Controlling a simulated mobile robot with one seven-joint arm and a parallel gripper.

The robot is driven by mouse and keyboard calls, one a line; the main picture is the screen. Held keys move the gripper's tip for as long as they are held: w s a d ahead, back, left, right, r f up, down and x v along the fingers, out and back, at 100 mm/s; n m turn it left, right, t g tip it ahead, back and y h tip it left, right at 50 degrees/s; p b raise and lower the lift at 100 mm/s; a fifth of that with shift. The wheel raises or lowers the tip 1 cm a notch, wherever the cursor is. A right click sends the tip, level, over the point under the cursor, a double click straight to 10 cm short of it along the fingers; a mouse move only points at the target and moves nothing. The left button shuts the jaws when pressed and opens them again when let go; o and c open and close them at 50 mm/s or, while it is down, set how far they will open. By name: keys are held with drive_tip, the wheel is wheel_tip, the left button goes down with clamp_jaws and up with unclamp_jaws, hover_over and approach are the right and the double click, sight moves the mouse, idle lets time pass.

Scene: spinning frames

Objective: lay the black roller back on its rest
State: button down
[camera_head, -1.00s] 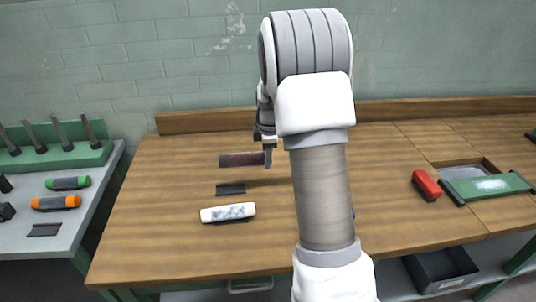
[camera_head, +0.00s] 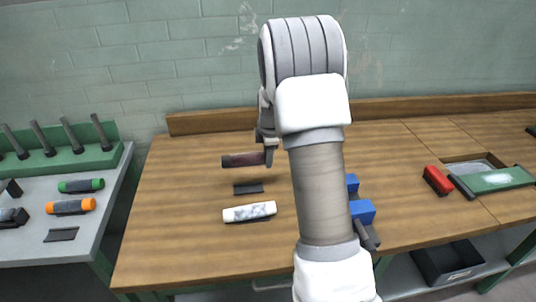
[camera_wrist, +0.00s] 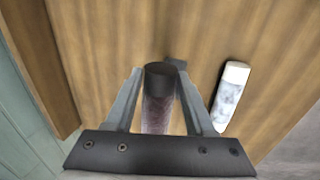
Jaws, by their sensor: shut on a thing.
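My gripper (camera_head: 269,154) is shut on the black roller (camera_head: 243,160), a dark, brownish cylinder that sticks out to the left of the fingers. In the wrist view the roller (camera_wrist: 156,112) lies between my two fingers (camera_wrist: 160,92), its black end pointing away. A small flat black rest (camera_head: 248,188) lies bare on the wooden table, nearer the camera than the roller. In the wrist view a dark piece (camera_wrist: 176,62), likely this rest, is partly hidden behind the roller's end. The height of the roller above the table is hard to tell.
A white roller (camera_head: 250,212) lies in front of the rest. Blue blocks (camera_head: 361,211) show beside my arm. A red piece (camera_head: 437,180) and a green tray tool (camera_head: 497,181) are at right. The left bench holds green (camera_head: 81,185) and orange (camera_head: 71,206) rollers.

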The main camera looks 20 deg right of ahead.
drive_tip(key=shift+f+b, duration=1.6)
drive_tip(key=shift+f, duration=1.5)
drive_tip(key=shift+f+b, duration=1.85)
drive_tip(key=shift+f, duration=0.3)
drive_tip(key=shift+c, duration=0.9)
unclamp_jaws()
drive_tip(key=v, duration=1.7)
drive_tip(key=shift+s+r+p, duration=0.15)
drive_tip(key=shift+r+p, duration=0.05)
drive_tip(key=shift+p, duration=0.25)
drive_tip(key=shift+d, duration=0.1)
